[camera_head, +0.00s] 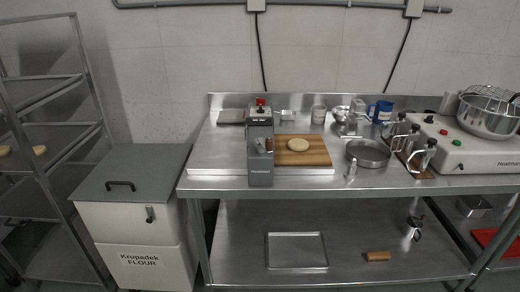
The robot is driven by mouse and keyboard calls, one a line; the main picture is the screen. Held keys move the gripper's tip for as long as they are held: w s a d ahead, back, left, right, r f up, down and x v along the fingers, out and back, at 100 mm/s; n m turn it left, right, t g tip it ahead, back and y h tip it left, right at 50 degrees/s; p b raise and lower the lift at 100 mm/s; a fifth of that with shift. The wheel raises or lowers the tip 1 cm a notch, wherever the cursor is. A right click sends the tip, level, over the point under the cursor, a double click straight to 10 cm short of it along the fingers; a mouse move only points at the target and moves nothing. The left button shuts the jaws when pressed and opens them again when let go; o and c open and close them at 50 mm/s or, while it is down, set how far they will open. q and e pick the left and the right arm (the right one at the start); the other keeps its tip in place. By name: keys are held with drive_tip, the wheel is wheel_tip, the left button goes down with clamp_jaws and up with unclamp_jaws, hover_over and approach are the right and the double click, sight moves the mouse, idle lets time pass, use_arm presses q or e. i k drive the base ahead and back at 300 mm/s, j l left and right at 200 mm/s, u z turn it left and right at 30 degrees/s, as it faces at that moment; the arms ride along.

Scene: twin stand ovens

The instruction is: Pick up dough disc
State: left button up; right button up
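A pale round dough disc (299,144) lies flat on a brown wooden board (320,155) on the steel worktable. The board is just right of a grey upright machine (261,155) with a red knob on top. More pale dough-like rounds (40,150) lie on a shelf of the rack at the far left. Neither of my grippers shows in this view.
A round metal pan (368,153), bottles in a holder (417,158) and a blue mug (381,111) stand right of the board. A mixer bowl (487,116) is far right. A flour bin (138,215) stands left of the table. A tray (296,250) lies below.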

sight(297, 145)
drive_tip(key=i+l, duration=0.1)
drive_tip(key=i, duration=0.35)
drive_tip(key=i+l, duration=0.1)
drive_tip(key=i, duration=0.35)
